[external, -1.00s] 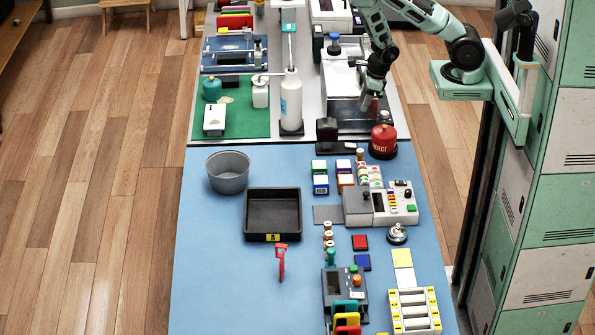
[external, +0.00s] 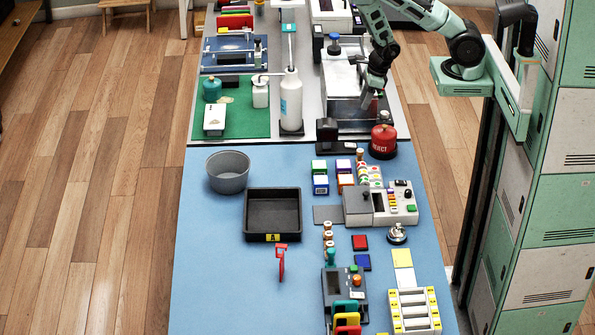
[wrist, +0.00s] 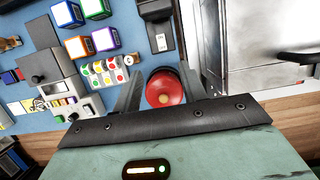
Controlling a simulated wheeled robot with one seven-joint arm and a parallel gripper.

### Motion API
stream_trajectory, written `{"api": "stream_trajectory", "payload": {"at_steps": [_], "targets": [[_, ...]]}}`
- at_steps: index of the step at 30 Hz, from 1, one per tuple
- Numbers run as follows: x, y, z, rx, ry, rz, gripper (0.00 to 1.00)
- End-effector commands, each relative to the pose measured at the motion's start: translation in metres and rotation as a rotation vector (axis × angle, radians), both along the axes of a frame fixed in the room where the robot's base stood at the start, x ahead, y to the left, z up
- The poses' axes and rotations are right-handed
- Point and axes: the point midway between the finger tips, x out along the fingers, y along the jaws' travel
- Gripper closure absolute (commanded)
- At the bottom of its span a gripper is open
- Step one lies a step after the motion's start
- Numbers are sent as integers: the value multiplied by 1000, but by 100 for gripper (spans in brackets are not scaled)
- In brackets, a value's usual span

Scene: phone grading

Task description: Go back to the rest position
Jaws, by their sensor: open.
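My gripper (external: 374,96) hangs over the far right part of the bench in the external view, above the dark flat area behind the red round button. In the wrist view my gripper's two fingers (wrist: 157,95) stand apart. The red round object (wrist: 165,88) shows between them, below the fingers. In the external view this red button (external: 383,139) stands on a dark base in front of my gripper and apart from it. Nothing is held. No marked rest position shows.
A white and silver machine (external: 342,75) stands just left of my gripper. A white bottle (external: 291,100) stands further left. A grey control box (external: 380,205), coloured cubes (external: 320,184) and a black tray (external: 272,212) lie on the blue mat. Green lockers (external: 550,180) stand to the right.

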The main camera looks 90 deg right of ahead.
Motion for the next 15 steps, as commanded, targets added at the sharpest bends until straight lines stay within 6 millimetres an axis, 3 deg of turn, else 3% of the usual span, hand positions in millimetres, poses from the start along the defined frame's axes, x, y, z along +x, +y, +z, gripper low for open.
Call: {"api": "stream_trajectory", "payload": {"at_steps": [4, 8, 12, 15], "targets": [[25, 67, 7, 102, -51, 302, 58], [34, 156, 29, 205, -126, 763, 58], [13, 236, 59, 261, -214, 1299, 58], [-14, 276, 77, 258, -274, 1693, 58]]}}
